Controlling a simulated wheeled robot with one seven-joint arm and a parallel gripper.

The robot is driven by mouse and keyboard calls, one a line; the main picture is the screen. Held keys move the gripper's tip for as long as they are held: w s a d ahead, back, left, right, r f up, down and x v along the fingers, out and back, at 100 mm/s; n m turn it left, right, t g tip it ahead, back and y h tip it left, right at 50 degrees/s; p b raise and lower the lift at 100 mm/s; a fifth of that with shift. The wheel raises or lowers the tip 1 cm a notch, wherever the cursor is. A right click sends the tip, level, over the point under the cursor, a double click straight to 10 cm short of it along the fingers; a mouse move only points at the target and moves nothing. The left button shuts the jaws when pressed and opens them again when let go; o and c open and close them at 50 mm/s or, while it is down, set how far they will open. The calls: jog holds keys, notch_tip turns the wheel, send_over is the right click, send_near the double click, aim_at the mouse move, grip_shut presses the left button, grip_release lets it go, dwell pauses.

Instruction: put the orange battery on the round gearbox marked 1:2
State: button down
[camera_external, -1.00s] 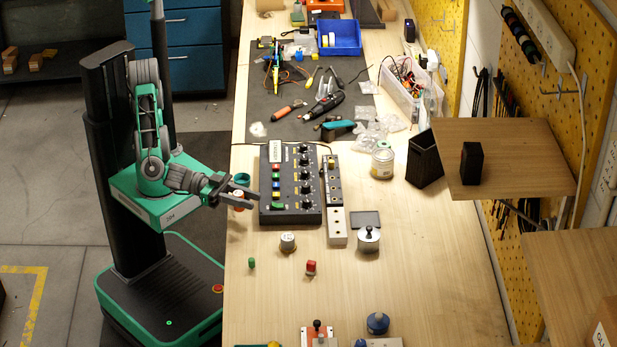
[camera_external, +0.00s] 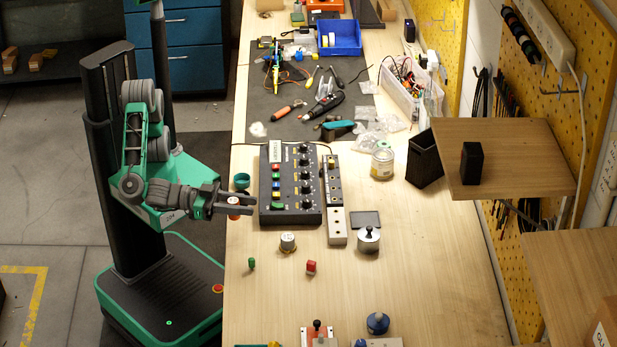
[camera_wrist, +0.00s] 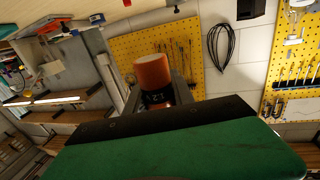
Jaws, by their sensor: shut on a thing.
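My gripper (camera_external: 236,205) is shut on the orange battery (camera_external: 233,201) near the left edge of the bench, beside the control box. In the wrist view the orange battery (camera_wrist: 153,72) stands between the fingers, with a dark lettered band lower down. A round metal gearbox (camera_external: 288,242) stands on the bench to the right of my gripper and nearer the camera. A second round metal piece with a dark knob (camera_external: 368,239) stands farther right. I cannot read the ratio marking on either.
A black control box (camera_external: 291,185) with knobs and coloured buttons lies just right of my gripper. A teal cup (camera_external: 242,181) stands behind it. Small green (camera_external: 252,264) and red (camera_external: 311,267) pieces lie in front.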

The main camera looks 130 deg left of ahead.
jog(key=shift+n+g+y, duration=0.3)
jog(key=shift+n+y, duration=0.1)
jog(key=shift+y, duration=0.1)
jog(key=w+d+f, duration=0.1)
jog(key=w+f, duration=0.2)
jog(key=w, duration=0.1)
jog(key=w+d+f+p, duration=0.1)
jog(key=w+d+f, duration=0.1)
jog(key=w, duration=0.3)
jog(key=w+d+f, duration=0.2)
jog(key=w+f, duration=0.2)
jog(key=w, duration=0.1)
jog(key=shift+d, duration=0.25)
notch_tip(320, 180, down, 3)
jog(key=shift+w+f+p, duration=0.1)
jog(key=shift+w+p, duration=0.05)
jog(key=shift+p, duration=0.3)
jog(key=shift+f+b, duration=0.25)
jog(key=shift+b, duration=0.05)
jog(key=c, duration=1.1)
grip_release()
jog(key=shift+r, duration=0.1)
